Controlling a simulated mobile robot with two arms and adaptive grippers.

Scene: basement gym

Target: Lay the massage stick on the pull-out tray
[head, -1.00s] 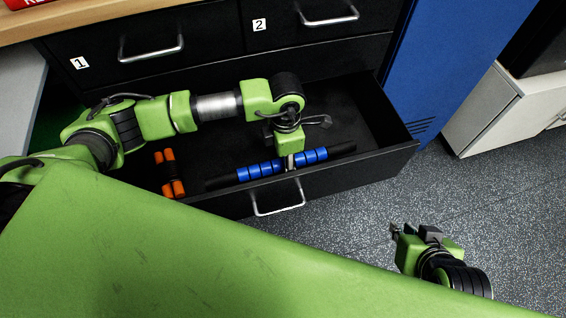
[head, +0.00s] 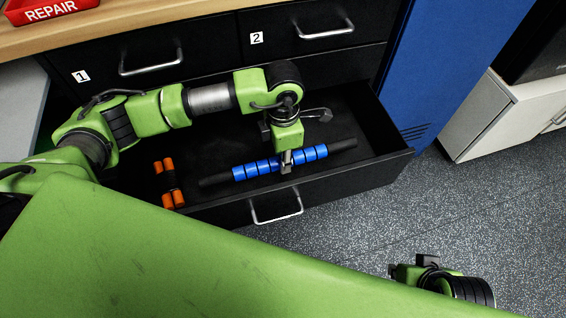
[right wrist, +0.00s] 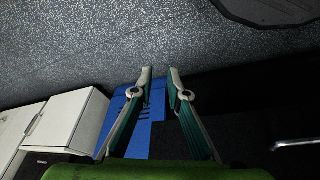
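The massage stick (head: 252,169) has blue rollers on a dark bar and lies slantwise within the outline of the open drawer (head: 335,183), close to its front wall. My left gripper (head: 287,166) points down and is shut on the stick near its middle. Whether the stick clears the drawer floor is hard to tell. My right gripper (head: 402,272) is low at the right, over the floor and far from the stick. In the right wrist view its two fingers (right wrist: 160,72) stand apart with nothing between them. I cannot make out a separate pull-out tray.
An orange-and-black roller tool (head: 168,183) lies in the drawer's left part. Shut drawers marked 1 and 2 are behind, under a wooden worktop (head: 150,28) with a red REPAIR tray (head: 52,10). A blue locker (head: 440,75) and white cabinet (head: 488,115) stand right. Speckled floor is clear.

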